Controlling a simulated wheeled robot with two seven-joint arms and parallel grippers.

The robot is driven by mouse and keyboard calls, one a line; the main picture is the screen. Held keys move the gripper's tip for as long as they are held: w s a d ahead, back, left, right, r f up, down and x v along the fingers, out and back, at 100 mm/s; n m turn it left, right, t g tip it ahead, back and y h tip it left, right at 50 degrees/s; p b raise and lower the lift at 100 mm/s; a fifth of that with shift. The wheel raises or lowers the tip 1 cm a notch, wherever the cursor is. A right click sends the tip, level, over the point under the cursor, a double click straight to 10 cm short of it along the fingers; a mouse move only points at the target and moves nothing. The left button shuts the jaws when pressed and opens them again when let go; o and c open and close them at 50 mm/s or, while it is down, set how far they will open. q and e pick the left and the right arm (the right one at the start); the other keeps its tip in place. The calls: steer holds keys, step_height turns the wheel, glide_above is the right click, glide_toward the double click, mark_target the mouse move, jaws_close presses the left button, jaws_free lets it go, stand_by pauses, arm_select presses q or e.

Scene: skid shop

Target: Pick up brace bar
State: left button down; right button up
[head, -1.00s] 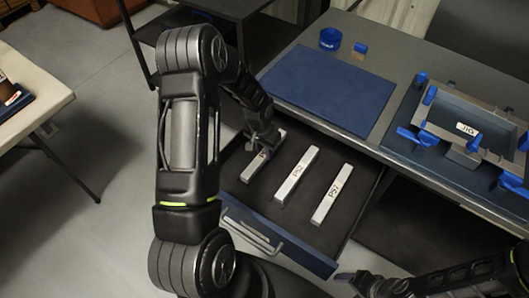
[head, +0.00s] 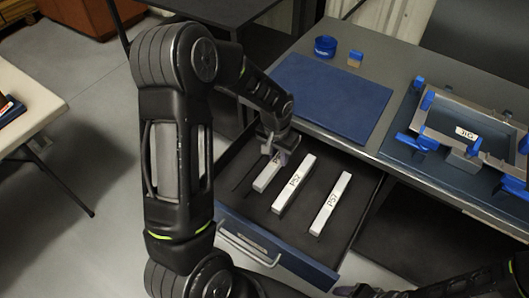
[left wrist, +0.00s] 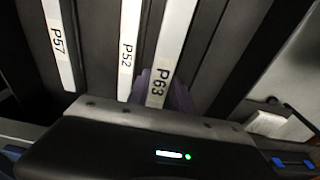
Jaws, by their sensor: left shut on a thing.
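Three pale bars lie at an open drawer (head: 235,238). The left bar, marked P63 (head: 265,178), is in my left gripper (head: 277,156), which is shut on it near its far end. In the left wrist view, the P63 bar (left wrist: 172,50) runs up from between the purple fingers. The P52 bar (head: 294,184) and the P57 bar (head: 330,204) lie side by side in the drawer, to its right. A dark slot shows in the drawer left of P63. My right gripper (head: 352,290) is partly visible at the bottom edge; its fingers are unclear.
The grey bench (head: 403,68) above the drawer carries a blue mat (head: 330,97), a blue ring (head: 325,46) and a frame-shaped jig (head: 470,155) with blue clamps. A pale table (head: 35,90) stands at the left, with open floor before it.

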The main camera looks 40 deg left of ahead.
arm_select(q)
steer(key=d+b, duration=0.2)
steer(key=d, duration=1.1)
steer(key=shift+w+d, duration=0.15)
steer(key=shift+d, duration=0.15)
steer(key=shift+a+r, duration=0.1)
steer(key=shift+r, duration=0.05)
